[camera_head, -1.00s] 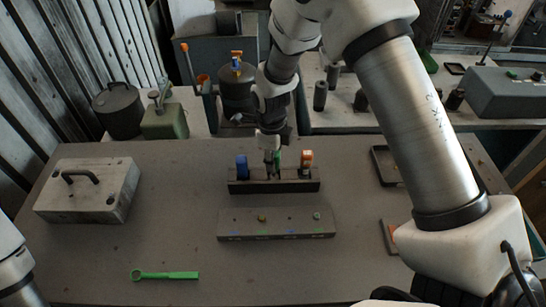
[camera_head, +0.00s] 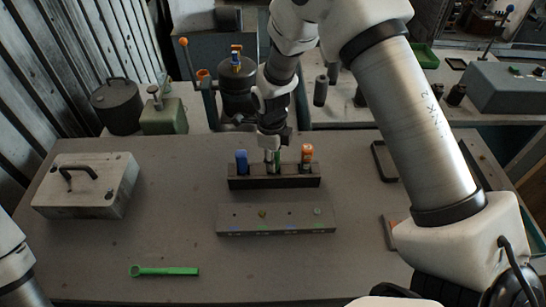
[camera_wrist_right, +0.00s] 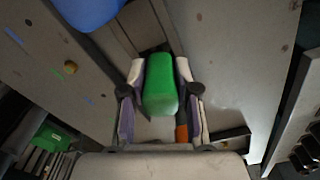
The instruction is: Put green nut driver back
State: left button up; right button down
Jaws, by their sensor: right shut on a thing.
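The green nut driver's handle (camera_wrist_right: 160,88) stands between the fingers of my right gripper (camera_wrist_right: 160,95) in the right wrist view. The right gripper (camera_head: 272,160) is shut on it, over the middle of the dark rack (camera_head: 272,183). In the head view only a sliver of green (camera_head: 278,157) shows beside the fingers. Whether the driver's shaft is fully seated in the rack is hidden. A blue-handled driver (camera_head: 241,162) stands in the rack to the left and an orange-handled one (camera_head: 306,155) to the right. My left gripper is not in view.
A grey block with small coloured marks (camera_head: 276,218) lies in front of the rack. A green wrench (camera_head: 165,271) lies near the table's front edge. A lidded grey box (camera_head: 86,186) sits at the left. The table between them is clear.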

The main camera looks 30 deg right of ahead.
jog(key=shift+c, duration=1.4)
grip_release()
notch_tip(320, 180, up, 8)
jog(key=p, duration=0.6)
jog(key=shift+r+p, duration=0.1)
jog(key=shift+p, duration=0.25)
jog(key=shift+s, duration=0.1)
